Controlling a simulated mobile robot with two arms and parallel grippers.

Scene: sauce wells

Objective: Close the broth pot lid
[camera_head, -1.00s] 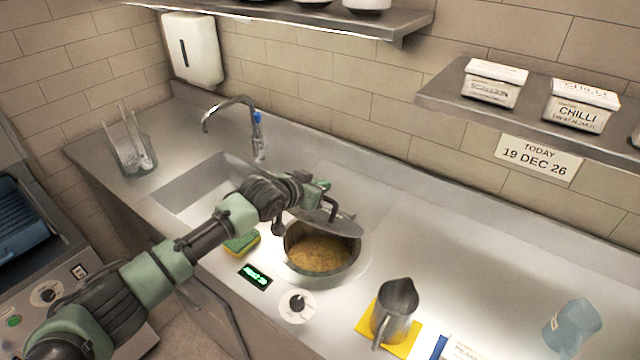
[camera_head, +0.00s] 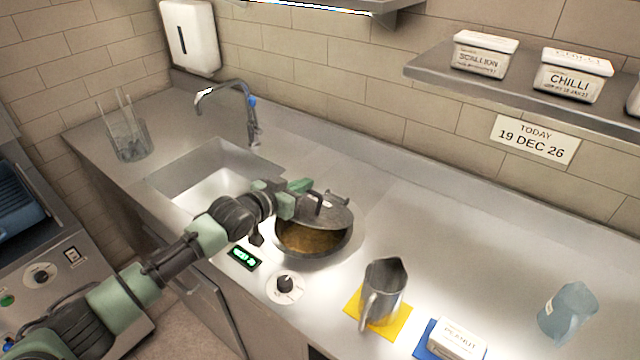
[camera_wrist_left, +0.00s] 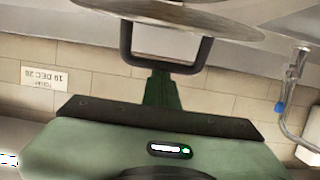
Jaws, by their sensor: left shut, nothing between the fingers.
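The broth pot (camera_head: 313,257) is set into the counter, with yellow-brown broth (camera_head: 306,240) showing at its front. Its round metal lid (camera_head: 335,217) is tilted over the back part of the opening, so the pot is partly open. A dark loop handle stands on the lid; it also shows in the left wrist view (camera_wrist_left: 166,66), below the lid (camera_wrist_left: 190,14). My left gripper (camera_head: 307,201) is shut and empty at the handle. In the left wrist view its green fingers (camera_wrist_left: 162,90) reach the handle; I cannot tell if they touch. My right gripper is out of view.
A sink (camera_head: 205,180) with a tap (camera_head: 252,120) lies left of the pot. A knob (camera_head: 285,285) is in front.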

